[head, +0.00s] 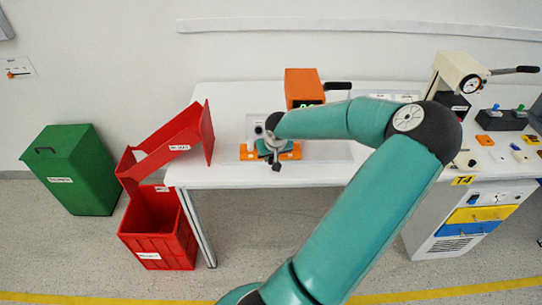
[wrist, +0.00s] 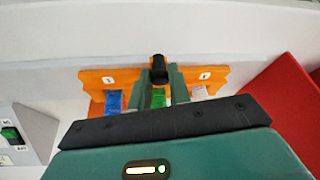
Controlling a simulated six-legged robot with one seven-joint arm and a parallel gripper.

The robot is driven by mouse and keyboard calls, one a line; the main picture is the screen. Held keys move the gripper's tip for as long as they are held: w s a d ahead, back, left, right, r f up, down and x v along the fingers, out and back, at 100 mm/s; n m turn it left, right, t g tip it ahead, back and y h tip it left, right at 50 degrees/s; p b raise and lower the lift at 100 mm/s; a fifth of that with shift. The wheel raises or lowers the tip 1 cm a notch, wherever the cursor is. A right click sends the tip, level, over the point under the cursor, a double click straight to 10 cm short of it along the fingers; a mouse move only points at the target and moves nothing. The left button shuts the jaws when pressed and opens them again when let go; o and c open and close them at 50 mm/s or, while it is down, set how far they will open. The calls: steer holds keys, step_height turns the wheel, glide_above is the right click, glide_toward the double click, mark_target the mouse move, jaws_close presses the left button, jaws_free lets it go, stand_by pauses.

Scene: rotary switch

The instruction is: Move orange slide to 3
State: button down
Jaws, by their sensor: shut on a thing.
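The orange slide unit (wrist: 93,82) spans the middle of the wrist view. It has a small white label near each end; the marks are too small to read surely. Blue (wrist: 113,103), green (wrist: 157,96) and white (wrist: 199,93) parts show along it. My gripper (wrist: 160,80) is over its middle, with its fingers shut around an upright black knob (wrist: 158,66). In the head view, the orange unit (head: 291,153) lies on the white table, and my gripper (head: 276,164) covers its middle. The knob's lower part is hidden.
An orange box with a green display (head: 304,84) stands behind my gripper. A red bin (head: 158,228) with a raised lid (head: 185,138) is left of the white table (head: 325,177). Several devices stand at the right, including a gauge (head: 471,85). A green bin (head: 77,172) is farther left.

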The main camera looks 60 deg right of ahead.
steer(key=shift+s+d, duration=0.1)
steer(key=s+d, duration=0.2)
steer(key=s, duration=0.3)
steer(key=s+d, duration=0.3)
steer(key=s, duration=0.2)
steer(key=s+d, duration=0.3)
steer(key=s, duration=0.3)
steer(key=shift+d+r, duration=0.1)
steer(key=shift+s, duration=0.15)
steer(key=c, duration=1.3)
jaws_free()
steer(key=v, duration=1.3)
steer(key=shift+r, duration=0.35)
